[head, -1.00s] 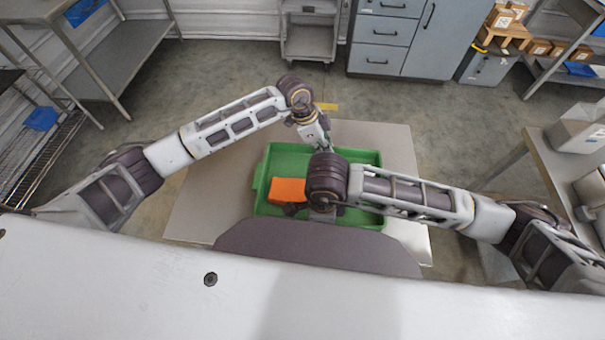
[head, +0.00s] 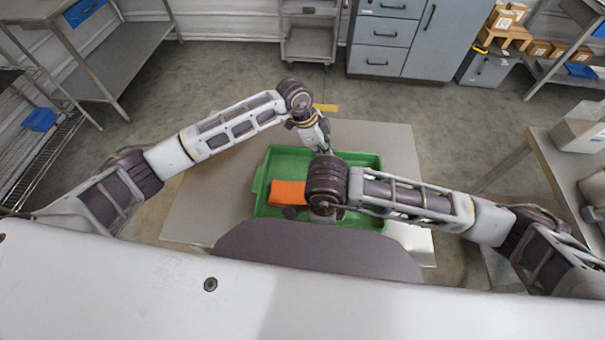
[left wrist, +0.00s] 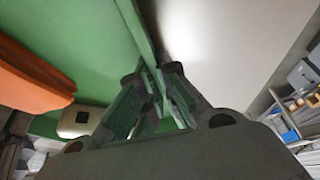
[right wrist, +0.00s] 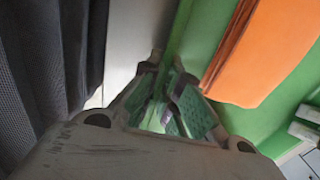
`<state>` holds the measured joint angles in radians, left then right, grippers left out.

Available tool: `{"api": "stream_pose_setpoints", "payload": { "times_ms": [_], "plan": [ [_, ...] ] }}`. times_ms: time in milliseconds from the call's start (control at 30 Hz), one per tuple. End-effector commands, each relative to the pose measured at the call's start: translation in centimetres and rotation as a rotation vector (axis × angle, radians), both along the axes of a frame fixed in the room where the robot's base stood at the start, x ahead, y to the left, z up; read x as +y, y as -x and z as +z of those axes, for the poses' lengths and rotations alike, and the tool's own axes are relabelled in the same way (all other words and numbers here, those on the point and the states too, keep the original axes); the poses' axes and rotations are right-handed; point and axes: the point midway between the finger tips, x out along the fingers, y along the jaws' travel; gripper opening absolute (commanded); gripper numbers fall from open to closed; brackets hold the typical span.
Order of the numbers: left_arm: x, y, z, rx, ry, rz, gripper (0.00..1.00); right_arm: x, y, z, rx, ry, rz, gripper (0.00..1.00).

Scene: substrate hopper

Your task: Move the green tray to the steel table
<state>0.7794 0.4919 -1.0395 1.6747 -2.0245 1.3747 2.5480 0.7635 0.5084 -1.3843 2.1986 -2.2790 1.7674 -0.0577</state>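The green tray (head: 262,190) is on or just above a pale grey table top (head: 200,205) in front of me; I cannot tell whether it touches. An orange block (head: 288,192) lies in its left part. My left gripper (head: 327,152) is at the tray's far wall; in the left wrist view its fingers (left wrist: 165,90) straddle the green wall and look closed on it. My right gripper is at the near wall, largely hidden under its wrist in the head view; in the right wrist view its fingers (right wrist: 165,90) look closed on the wall.
A grey metal table (head: 570,140) with bins stands at right. A metal bench (head: 120,70) and wire rack (head: 45,150) stand at left. A cart (head: 308,35) and grey cabinet (head: 400,45) are at the back. The floor between is clear.

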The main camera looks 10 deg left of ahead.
Motion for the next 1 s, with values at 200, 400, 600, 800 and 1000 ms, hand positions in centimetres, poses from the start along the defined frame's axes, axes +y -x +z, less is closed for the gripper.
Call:
{"api": "stream_pose_setpoints", "payload": {
  "times_ms": [200, 400, 600, 800, 1000],
  "plan": [
    [-0.03, -0.01, -0.41, 0.0, 0.001, 0.0, 0.0, 0.0, -0.06, -0.43, -0.001, 0.0, -0.001, 0.0],
    [-0.02, -0.01, -0.76, 0.0, 0.001, 0.0, 0.0, 0.0, -0.06, -0.79, -0.001, 0.0, -0.001, 0.0],
    [0.0, 0.02, -0.9, 0.001, 0.0, 0.0, 0.18, -0.02, -0.04, -0.88, -0.001, 0.0, -0.001, 0.18],
    [0.0, 0.01, -0.88, 0.0, 0.0, 0.0, 0.27, -0.01, -0.02, -0.87, 0.0, 0.0, 0.0, 0.27],
    [0.03, -0.01, -0.82, 0.0, 0.0, 0.0, 0.27, -0.01, -0.01, -0.87, 0.0, 0.0, 0.0, 0.27]
  ]
}}
